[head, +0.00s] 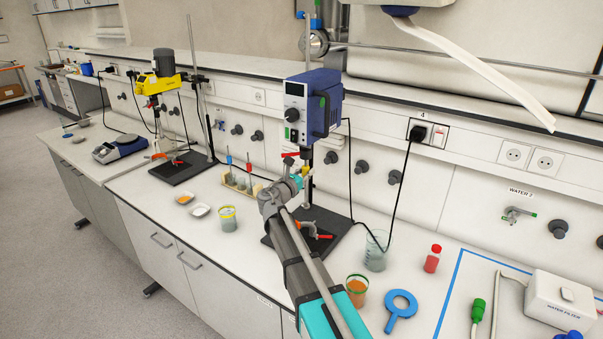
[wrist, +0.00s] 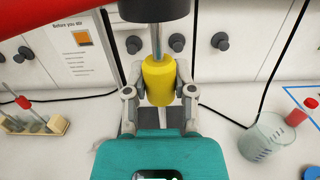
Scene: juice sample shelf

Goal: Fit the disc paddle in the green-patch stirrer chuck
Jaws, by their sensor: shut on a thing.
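The blue stirrer (head: 312,103) with a green patch on its side stands on a dark base at the middle of the head view. Its dark chuck (wrist: 155,8) shows at the top of the wrist view. My gripper (wrist: 160,90) is shut on the yellow grip of the disc paddle (wrist: 159,76), below the chuck. The paddle's metal shaft rises upright from the grip to the chuck's underside; I cannot tell how far it goes in. The paddle's disc end is hidden behind my gripper. The yellow grip also shows small in the head view (head: 305,172).
A rack (head: 241,183) with red- and blue-topped paddles stands left of the stirrer. A red lever (wrist: 35,38) is close at upper left. A beaker (head: 376,252), red bottle (head: 433,259), orange-filled jar (head: 357,288) and blue ring (head: 401,309) stand right. A yellow stirrer (head: 156,82) is farther left.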

